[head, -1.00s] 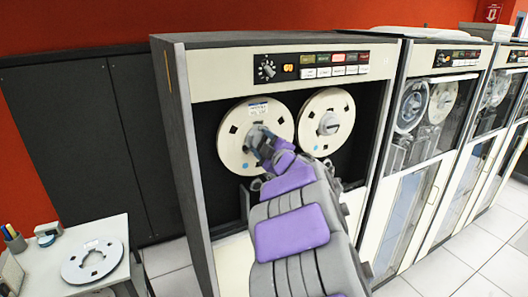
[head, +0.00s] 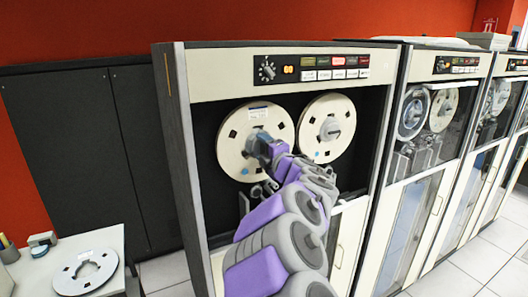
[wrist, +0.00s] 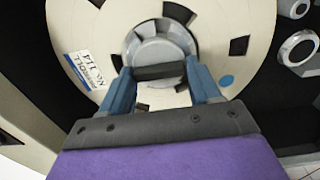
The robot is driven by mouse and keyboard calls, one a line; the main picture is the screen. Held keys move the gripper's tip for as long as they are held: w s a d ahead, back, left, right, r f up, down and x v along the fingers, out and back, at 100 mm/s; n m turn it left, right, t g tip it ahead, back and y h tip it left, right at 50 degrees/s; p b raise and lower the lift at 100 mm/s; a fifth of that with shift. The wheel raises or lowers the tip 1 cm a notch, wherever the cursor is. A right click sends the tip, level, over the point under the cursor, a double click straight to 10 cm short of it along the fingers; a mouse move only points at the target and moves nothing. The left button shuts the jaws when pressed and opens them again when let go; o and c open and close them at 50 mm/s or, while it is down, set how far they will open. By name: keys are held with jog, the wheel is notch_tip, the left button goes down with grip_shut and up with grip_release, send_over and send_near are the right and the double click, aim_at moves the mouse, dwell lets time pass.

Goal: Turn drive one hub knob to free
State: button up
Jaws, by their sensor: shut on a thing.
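The nearest tape drive (head: 175,140) stands ahead with two cream reels behind its opening. The left reel (head: 232,160) carries a white label and a blue dot. Its round grey hub knob (wrist: 160,48) has a dark bar across it in the wrist view. My gripper (wrist: 159,69) is shut on the hub knob, with one blue-grey finger on each side. In the head view my gripper (head: 259,147) hides most of this knob. In the wrist view the reel's label is at the left, so my wrist is rolled. No knob marking for free is readable.
The right reel (head: 328,128) with its own hub sits close beside my wrist. A control panel (head: 310,68) with a dial and buttons is above. More drives (head: 430,125) stand to the right. A white table (head: 50,260) with a loose reel (head: 86,271) is at lower left.

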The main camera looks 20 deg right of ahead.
jog(key=shift+f, duration=0.35)
jog(key=o, duration=1)
jog(key=shift+r, duration=0.1)
jog(key=shift+c, duration=0.2)
jog(key=shift+a, duration=0.1)
jog(key=shift+r, duration=0.1)
jog(key=shift+s, duration=0.1)
jog(key=s+p, duration=0.1)
jog(key=s, duration=1.6)
jog(key=shift+d, duration=0.3)
